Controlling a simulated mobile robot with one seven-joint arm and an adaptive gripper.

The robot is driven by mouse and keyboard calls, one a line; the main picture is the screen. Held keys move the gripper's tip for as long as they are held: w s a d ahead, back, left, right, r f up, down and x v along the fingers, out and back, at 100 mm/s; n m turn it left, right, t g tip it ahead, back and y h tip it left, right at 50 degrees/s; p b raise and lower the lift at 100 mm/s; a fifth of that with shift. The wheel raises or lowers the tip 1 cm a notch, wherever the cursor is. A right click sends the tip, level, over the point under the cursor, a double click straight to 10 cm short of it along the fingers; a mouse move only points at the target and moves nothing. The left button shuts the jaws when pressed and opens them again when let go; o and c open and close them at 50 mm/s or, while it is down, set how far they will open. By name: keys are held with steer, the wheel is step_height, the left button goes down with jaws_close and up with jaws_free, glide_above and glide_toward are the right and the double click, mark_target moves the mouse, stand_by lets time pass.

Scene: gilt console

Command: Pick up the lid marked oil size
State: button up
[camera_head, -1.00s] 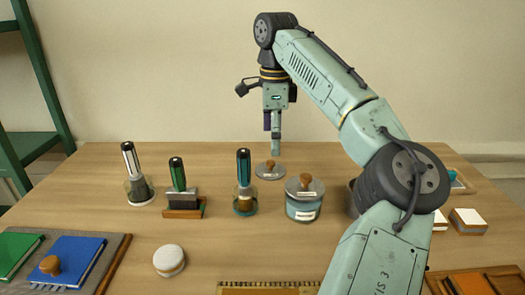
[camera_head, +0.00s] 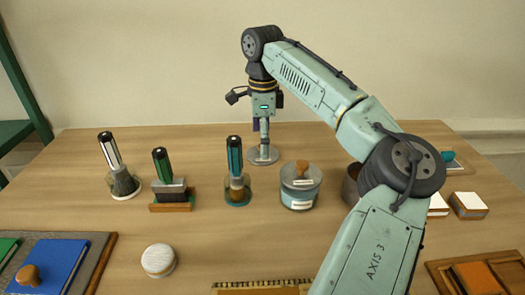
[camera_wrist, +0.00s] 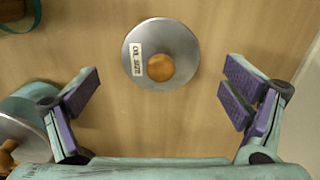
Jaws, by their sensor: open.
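The lid marked oil size (camera_wrist: 185,40) is a grey metal disc with a round wooden knob (camera_wrist: 160,67) and a white label (camera_wrist: 135,59). It lies flat on the table, and in the head view the lid (camera_head: 263,156) is at the back, behind the jars. My gripper (camera_wrist: 160,95) is open and empty, its purple-padded fingers spread wide on either side below the lid in the wrist view. In the head view my gripper (camera_head: 264,143) points down over the lid and hides its knob. I cannot tell the exact height between them.
A lidded glass jar (camera_head: 300,195) with a wooden knob stands right of the lid, near my gripper's left finger in the wrist view. A blue-handled brush in a jar (camera_head: 235,170) stands in front. Another jar (camera_head: 351,188) is partly behind my arm. The table behind the lid is clear.

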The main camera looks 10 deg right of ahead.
steer(key=shift+f, duration=1.1)
jaws_close()
stand_by(0.4)
